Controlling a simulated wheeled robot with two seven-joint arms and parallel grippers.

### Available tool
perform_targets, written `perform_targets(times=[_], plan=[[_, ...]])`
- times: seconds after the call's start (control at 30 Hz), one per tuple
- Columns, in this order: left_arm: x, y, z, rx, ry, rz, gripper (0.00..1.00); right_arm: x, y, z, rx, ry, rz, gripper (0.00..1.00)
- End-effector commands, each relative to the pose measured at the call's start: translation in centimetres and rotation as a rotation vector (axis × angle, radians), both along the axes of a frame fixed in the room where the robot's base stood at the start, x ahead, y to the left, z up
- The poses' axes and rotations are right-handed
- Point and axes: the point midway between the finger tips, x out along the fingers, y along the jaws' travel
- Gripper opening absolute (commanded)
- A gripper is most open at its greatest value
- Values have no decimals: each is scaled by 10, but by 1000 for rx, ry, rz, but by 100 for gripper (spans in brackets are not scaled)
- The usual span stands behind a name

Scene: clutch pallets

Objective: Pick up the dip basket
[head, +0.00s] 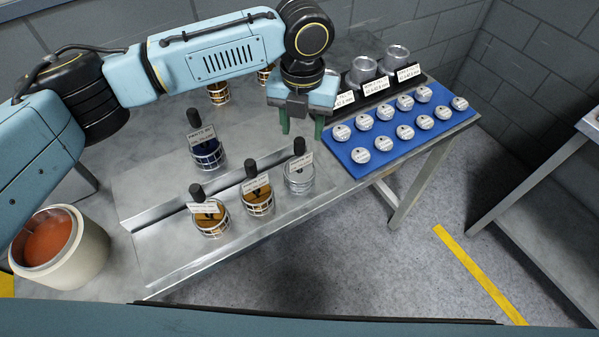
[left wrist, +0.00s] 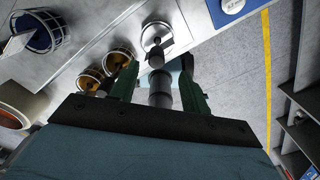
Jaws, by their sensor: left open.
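Several dip baskets with upright black handles and white tags stand on the metal bench. One is blue (head: 207,156), two are orange-brown (head: 211,222) (head: 258,204), and one is silver-grey (head: 299,180). My left gripper (head: 302,128) is open, pointing down just above the silver basket's black handle. In the left wrist view, a dark grey post (left wrist: 160,88) shows between the green fingers (left wrist: 157,85), in line with the silver basket (left wrist: 155,38); I cannot tell whether the fingers touch it. The orange baskets (left wrist: 118,58) and the blue basket (left wrist: 42,32) lie to the left there. My right gripper is out of view.
A blue mat (head: 350,166) with several round silver pieces lies right of the gripper. Tagged metal cups (head: 362,70) stand behind it. A raised metal ledge (head: 160,208) crosses the bench beside the baskets. A cream bucket (head: 85,262) stands at the left.

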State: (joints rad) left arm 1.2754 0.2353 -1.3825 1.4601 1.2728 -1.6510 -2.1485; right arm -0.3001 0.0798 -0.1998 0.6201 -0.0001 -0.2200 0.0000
Motion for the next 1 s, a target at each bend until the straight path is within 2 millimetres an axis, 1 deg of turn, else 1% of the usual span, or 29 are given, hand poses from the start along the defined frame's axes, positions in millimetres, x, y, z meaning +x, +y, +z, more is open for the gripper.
perform_targets(times=[0.17,0.3,0.43,0.53,0.73,1.0], plan=[[1,2,-14,3,0,2,47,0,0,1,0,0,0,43],[2,6,-35,3,1,2,47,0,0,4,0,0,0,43],[2,5,-51,2,1,1,47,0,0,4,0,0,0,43],[2,5,-56,1,-1,1,47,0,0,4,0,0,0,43],[2,5,-56,1,-1,1,47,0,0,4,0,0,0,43],[2,5,-55,1,-1,1,11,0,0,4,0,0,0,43]])
